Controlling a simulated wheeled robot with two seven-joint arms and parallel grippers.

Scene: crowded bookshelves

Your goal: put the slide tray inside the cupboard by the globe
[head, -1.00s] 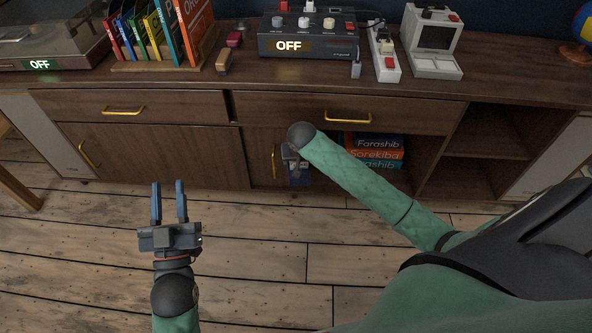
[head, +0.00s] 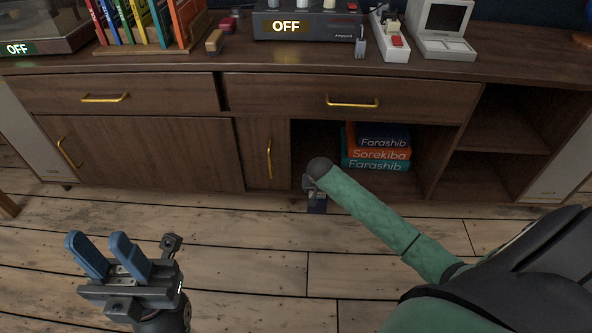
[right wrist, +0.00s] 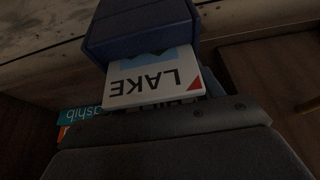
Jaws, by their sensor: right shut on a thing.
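A white, flat thing marked LAKE (right wrist: 155,85), with a red corner and a blue picture, is in the right wrist view. I cannot tell whether it is the slide tray. My right gripper (head: 317,197) is shut on it, with a dark blue finger (right wrist: 138,30) across it. In the head view this gripper is low before the open cupboard bay (head: 425,185), mostly hidden by my forearm, and the held thing cannot be made out. My left gripper (head: 108,257) is open and empty above the floor at lower left.
Stacked books (head: 376,150) stand in the open bay; they also show in the right wrist view (right wrist: 85,113). A door with a gold handle (head: 268,157) is left of the bay. Open shelves (head: 505,135) are to its right. The floor (head: 250,260) in front is clear.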

